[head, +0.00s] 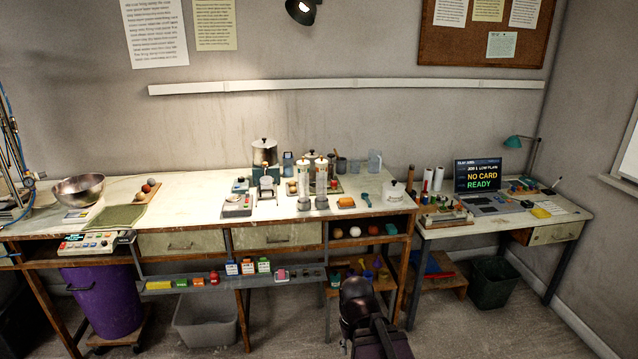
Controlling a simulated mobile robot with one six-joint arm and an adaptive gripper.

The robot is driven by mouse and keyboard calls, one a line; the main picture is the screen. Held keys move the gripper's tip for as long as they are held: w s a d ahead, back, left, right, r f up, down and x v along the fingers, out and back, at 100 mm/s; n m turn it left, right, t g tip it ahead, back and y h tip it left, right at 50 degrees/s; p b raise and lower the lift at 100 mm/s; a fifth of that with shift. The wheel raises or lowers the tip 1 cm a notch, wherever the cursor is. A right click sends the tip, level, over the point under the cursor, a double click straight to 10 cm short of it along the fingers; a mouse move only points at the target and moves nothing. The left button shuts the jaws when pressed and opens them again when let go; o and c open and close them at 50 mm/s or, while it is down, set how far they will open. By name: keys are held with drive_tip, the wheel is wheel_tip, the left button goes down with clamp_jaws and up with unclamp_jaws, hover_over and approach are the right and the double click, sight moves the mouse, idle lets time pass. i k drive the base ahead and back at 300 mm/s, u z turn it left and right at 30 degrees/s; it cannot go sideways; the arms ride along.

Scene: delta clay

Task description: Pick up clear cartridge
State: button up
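Two tall pale, see-through-looking cylinders stand upright on grey round bases on the long workbench, right of its middle: a left one (303,176) and a right one (321,178). They may be clear cartridges, but they are too small to tell for sure. My dark arm rises from the bottom of the head view, and its end, my gripper (354,288), is in front of the bench, below the top and well apart from the cylinders. Its fingers are not clear, so I cannot tell whether it is open or shut.
A lower shelf (215,285) carries small coloured boxes. A side desk has a screen (478,175) reading "NO CARD READY".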

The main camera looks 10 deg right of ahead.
sight(303, 174)
drive_tip(key=z, duration=0.05)
drive_tip(key=k, duration=0.65)
drive_tip(key=z, duration=0.15)
drive_tip(key=i, duration=0.95)
drive_tip(key=u, duration=0.75)
drive_tip(key=i, duration=0.8)
drive_tip(key=u, duration=0.5)
